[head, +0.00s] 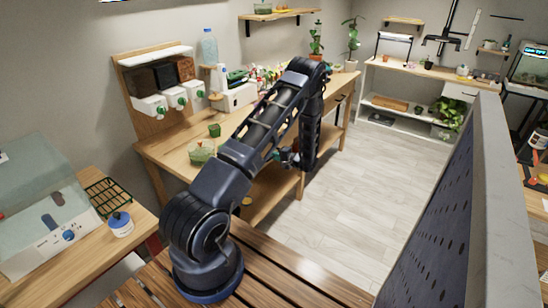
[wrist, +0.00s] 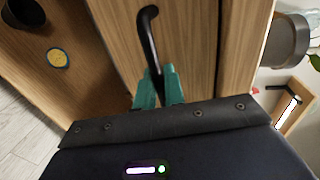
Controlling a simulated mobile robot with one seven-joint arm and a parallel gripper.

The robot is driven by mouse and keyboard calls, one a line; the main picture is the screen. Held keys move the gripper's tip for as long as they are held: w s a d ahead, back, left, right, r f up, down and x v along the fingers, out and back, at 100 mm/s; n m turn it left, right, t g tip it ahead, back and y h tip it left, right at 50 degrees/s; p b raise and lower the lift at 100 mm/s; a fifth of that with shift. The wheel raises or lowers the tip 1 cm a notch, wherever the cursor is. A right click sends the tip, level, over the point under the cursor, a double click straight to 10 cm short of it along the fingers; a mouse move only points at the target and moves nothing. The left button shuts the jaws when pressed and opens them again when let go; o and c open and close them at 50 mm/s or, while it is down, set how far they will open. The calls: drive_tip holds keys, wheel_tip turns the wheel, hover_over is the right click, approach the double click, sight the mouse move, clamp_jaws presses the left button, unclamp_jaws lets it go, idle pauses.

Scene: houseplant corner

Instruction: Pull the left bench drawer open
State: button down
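The bench (head: 180,150) stands along the wall in the head view, with my arm in front of it. In the wrist view a wooden drawer front (wrist: 190,45) fills the middle, with a black bar handle (wrist: 150,35) on it. The teal fingers of my gripper (wrist: 159,88) are on both sides of the handle's near end and look closed on it. The drawer front looks close to flush with its surroundings; I cannot tell if there is a small gap. In the head view my arm hides the left drawer and most of my gripper.
A second dark handle (head: 339,99) shows farther right on the bench. The lower shelf (head: 272,190) lies under the drawers. A grey perforated panel (head: 450,210) stands at right. Light floor (head: 350,200) is clear between bench and panel.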

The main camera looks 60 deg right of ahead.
drive_tip(key=f+v, duration=0.3)
drive_tip(key=v, duration=1.1)
drive_tip(key=s+f+v, duration=0.1)
drive_tip(key=f+v, duration=0.1)
drive_tip(key=v, duration=1.2)
drive_tip(key=shift+f, duration=0.45)
drive_tip(key=c, duration=1.8)
unclamp_jaws()
drive_tip(key=shift+c, duration=0.2)
drive_tip(key=shift+s, duration=0.1)
drive_tip(key=v, duration=1)
drive_tip(key=shift+s, duration=0.3)
